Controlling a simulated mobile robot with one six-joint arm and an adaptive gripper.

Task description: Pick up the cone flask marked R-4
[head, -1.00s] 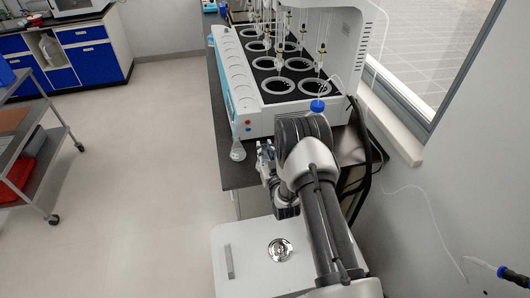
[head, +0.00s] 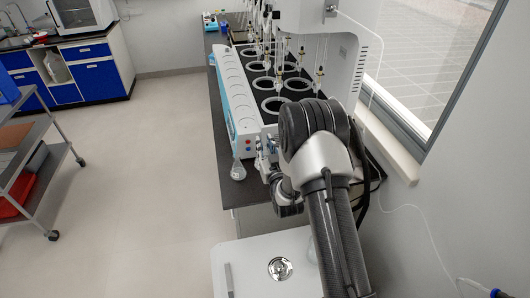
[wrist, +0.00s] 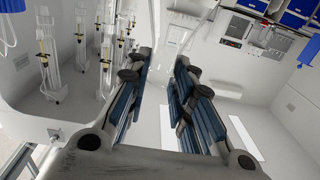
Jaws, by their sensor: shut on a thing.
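A clear cone flask (head: 238,171) stands upright on the dark bench by the front corner of the white distiller. No R-4 mark is readable on it. In the wrist view the two blue-padded fingers of my gripper (wrist: 160,85) stand apart. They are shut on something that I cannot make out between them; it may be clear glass. My arm hides part of the bench and of the distiller's near end.
The distiller (head: 236,97) with several ring heaters and glass columns fills the bench along the window. The bench edge (head: 228,193) is left of my arm, with open floor beyond. A grey cart (head: 52,160) stands at the far left.

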